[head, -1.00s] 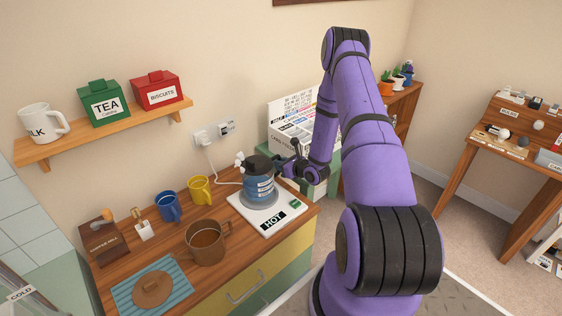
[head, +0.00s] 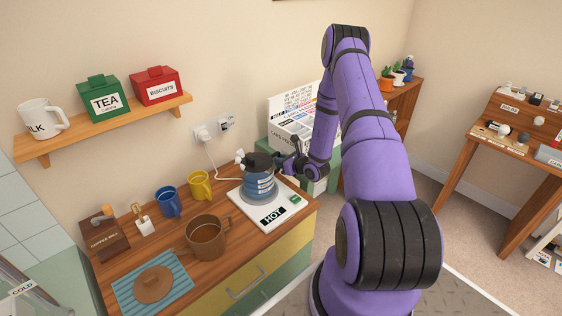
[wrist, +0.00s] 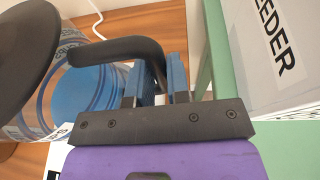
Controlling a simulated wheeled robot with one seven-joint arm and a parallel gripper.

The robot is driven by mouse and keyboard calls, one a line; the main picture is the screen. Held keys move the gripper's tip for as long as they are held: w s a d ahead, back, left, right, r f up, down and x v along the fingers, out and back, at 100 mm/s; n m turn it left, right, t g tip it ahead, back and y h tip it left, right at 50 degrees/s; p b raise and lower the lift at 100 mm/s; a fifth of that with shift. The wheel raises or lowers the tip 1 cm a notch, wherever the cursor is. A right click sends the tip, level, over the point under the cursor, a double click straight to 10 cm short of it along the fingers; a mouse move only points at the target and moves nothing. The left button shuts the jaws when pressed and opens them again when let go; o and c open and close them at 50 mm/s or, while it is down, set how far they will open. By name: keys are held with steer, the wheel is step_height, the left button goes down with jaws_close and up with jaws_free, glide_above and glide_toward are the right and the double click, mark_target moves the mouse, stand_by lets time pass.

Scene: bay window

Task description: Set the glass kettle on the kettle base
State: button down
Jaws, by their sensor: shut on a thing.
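The glass kettle (head: 260,182) has a dark lid, a dark handle and blue contents. It is upright over the white kettle base (head: 278,216) marked HOT, on the wooden counter. Its bottom appears at or very near the base's round grey plate; I cannot tell whether they touch. My gripper (head: 293,167) is to the right of the kettle. In the wrist view, the fingers of my gripper (wrist: 162,82) are shut on the kettle's dark handle (wrist: 120,50). The kettle's glass body (wrist: 85,95) shows at left.
A brown pot (head: 207,238), a blue mug (head: 168,203) and a yellow mug (head: 199,185) stand left of the base. A white cord runs to the wall socket (head: 203,133). A white box (head: 290,130) stands behind on a green cabinet.

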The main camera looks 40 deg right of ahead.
steer(key=shift+f, duration=0.15)
stand_by(0.7)
steer(key=c, duration=1)
jaws_free()
steer(key=shift+f, duration=0.1)
steer(key=shift+s, duration=0.15)
steer(key=v, duration=1)
steer(key=shift+s, duration=0.2)
